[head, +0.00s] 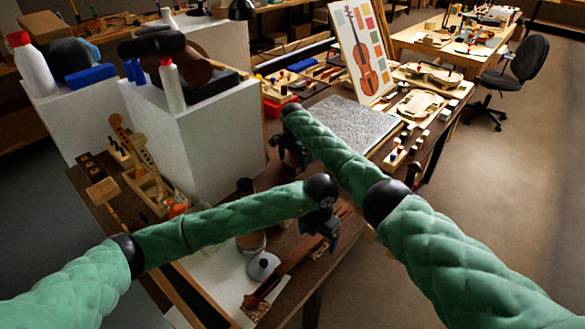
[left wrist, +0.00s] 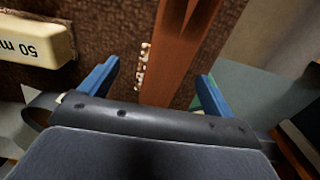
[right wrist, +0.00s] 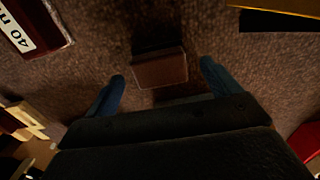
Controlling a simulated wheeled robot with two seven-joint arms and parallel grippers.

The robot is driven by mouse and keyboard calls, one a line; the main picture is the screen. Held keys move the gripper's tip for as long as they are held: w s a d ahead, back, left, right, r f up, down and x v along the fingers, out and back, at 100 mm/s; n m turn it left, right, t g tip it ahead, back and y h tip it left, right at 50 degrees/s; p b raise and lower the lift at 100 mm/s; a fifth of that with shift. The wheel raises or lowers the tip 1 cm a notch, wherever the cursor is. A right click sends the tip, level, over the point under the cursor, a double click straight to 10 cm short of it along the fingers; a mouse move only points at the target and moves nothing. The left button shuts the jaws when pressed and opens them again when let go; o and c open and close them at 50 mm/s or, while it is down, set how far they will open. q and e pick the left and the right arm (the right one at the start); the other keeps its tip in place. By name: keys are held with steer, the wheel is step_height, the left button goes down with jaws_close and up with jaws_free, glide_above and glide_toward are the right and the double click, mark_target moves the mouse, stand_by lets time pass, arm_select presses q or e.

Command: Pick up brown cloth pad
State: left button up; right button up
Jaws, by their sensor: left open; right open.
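A small brown block-like piece (right wrist: 160,70), which looks like the brown cloth pad, lies on the dark speckled bench top in the right wrist view. My right gripper (right wrist: 162,73) is open, with one blue finger on each side of the piece and no clear contact. In the head view my right gripper (head: 290,156) hangs over the bench beside the white block, and I cannot make out the pad there. My left gripper (head: 322,232) is open near the bench's front; its wrist view (left wrist: 155,82) shows a long reddish-brown wooden strip (left wrist: 176,50) between the fingers.
A cream block marked "50 m" (left wrist: 35,40) lies left of my left gripper. A dark red block marked "40" (right wrist: 36,25) lies left of my right gripper. A tall white block (head: 225,125) and a grey speckled mat (head: 345,125) flank the right gripper.

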mark_target(293, 163)
steer(key=shift+f, duration=1.1)
steer(key=c, duration=1.1)
steer(key=shift+c, duration=0.2)
steer(key=shift+r, duration=0.1)
step_height(293, 163, up, 10)
steer(key=shift+f, duration=0.1)
steer(key=o, duration=0.3)
steer(key=shift+c, duration=0.6)
